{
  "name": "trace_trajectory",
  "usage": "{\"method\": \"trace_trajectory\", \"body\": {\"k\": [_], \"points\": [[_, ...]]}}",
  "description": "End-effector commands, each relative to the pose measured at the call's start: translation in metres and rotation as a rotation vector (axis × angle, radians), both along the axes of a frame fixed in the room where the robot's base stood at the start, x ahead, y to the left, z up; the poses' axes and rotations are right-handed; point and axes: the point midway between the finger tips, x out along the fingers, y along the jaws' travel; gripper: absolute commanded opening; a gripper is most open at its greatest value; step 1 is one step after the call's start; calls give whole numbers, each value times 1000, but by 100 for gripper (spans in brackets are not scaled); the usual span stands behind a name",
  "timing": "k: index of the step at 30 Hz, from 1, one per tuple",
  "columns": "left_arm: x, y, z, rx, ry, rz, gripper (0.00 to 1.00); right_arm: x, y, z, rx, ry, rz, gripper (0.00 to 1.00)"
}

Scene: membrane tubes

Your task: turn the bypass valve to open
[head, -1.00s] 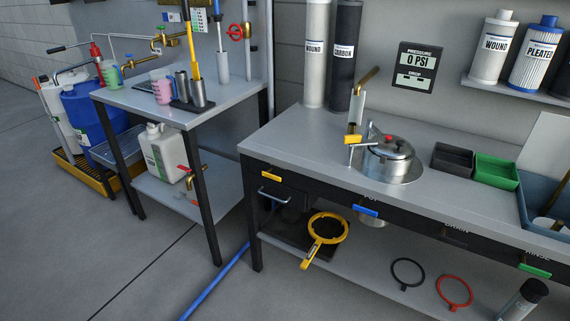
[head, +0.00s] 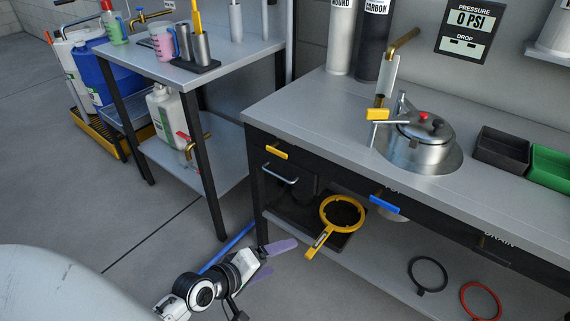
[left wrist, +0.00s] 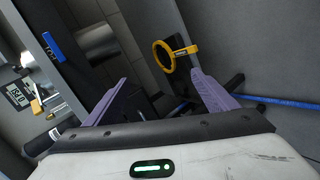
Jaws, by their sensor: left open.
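Several coloured lever handles sit along the front edge of the sink bench: a yellow handle (head: 275,151) at the left, a blue handle (head: 385,203) in the middle and a dark one (head: 492,247) near lettering that reads DRAIN. I cannot read which is the bypass valve. The blue handle also shows at the upper left of the left wrist view (left wrist: 53,47). My left gripper (head: 281,258) is open and empty, with purple fingers, low in front of the bench and below the handles. Its fingers (left wrist: 160,78) point toward the lower shelf. My right gripper is out of view.
A yellow ring wrench (head: 341,213) lies on the bench's lower shelf, close beyond my left fingers. Black (head: 427,274) and red (head: 480,301) rings lie further right. A blue hose (head: 226,248) runs over the floor. A steel housing (head: 424,146) stands on the bench.

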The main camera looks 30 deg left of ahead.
Motion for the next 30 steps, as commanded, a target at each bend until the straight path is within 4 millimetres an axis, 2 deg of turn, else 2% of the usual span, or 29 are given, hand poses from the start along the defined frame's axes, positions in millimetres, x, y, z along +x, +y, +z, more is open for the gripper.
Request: {"method": "trace_trajectory", "body": {"k": [1, 3, 6, 9, 13, 16, 20, 30], "points": [[29, 23, -5, -201, -28, 132, 79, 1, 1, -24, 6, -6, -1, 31], [59, 50, 11, -509, -58, 295, 79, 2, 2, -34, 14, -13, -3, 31], [93, 86, 39, -934, -101, 462, 79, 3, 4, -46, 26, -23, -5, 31], [114, 117, 68, -1299, -132, 555, 79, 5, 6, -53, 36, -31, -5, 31], [128, 144, 98, -1628, -146, 594, 79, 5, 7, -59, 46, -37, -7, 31], [132, 155, 111, -1759, -147, 600, 79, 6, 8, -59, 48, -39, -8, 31], [141, 157, 117, -1808, -145, 600, 79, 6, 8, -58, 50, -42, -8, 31], [201, 152, 116, -1804, -145, 599, 79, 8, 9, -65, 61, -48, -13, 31]]}}
